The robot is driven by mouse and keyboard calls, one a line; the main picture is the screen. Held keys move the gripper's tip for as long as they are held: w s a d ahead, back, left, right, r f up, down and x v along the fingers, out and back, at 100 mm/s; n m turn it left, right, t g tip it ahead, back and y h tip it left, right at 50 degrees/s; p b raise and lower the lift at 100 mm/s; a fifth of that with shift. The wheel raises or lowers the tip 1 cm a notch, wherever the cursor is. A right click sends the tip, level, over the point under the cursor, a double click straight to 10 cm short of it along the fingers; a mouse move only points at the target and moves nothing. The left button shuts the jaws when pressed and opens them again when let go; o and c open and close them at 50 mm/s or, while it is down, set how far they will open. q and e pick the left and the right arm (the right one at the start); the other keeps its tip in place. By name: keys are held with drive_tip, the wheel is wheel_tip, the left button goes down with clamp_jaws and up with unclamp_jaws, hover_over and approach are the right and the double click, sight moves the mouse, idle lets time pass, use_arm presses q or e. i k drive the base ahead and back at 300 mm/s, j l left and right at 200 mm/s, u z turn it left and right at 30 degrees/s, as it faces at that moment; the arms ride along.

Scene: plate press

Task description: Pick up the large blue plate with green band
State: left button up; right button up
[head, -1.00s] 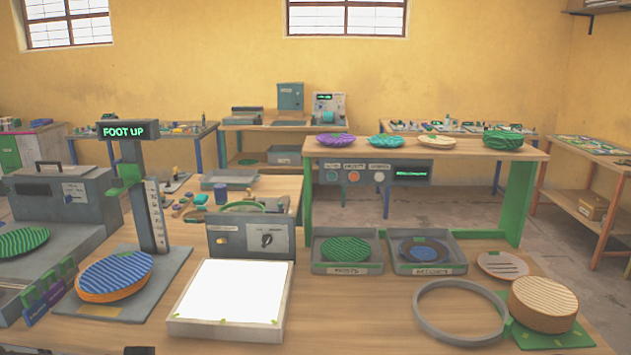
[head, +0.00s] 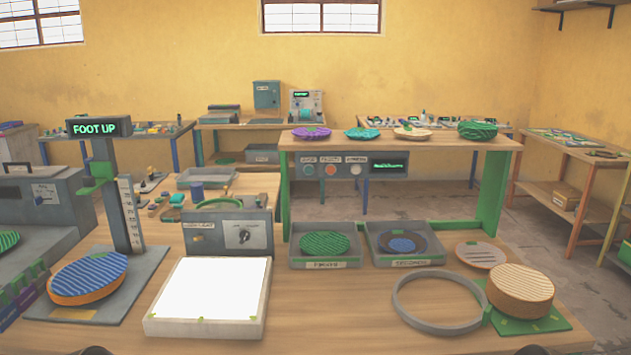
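I cannot make out a plate that is clearly blue with a green band. A blue striped plate with an orange side (head: 88,277) rests on the grey base of the post at the left. A smaller teal and blue plate (head: 362,134) sits on the raised wooden shelf, with a purple and green plate (head: 311,133) to its left and a green plate (head: 477,130) farther right. A dark plate with a blue middle (head: 402,245) lies in the right grey tray. Only dark bits of my arms show at the bottom edge; no gripper fingers show.
A white lit panel (head: 210,290) lies at front centre. A green plate (head: 324,244) is in the left tray. A grey ring (head: 438,303) and a thick tan striped stack (head: 521,287) on a green mat stand at right. Bare wood lies between panel and ring.

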sight(92, 273)
drive_tip(key=u, duration=1.25)
drive_tip(key=i+l+u, duration=0.1)
drive_tip(key=l+u, duration=0.25)
drive_tip(key=i+l+u, duration=0.1)
drive_tip(key=u, duration=0.25)
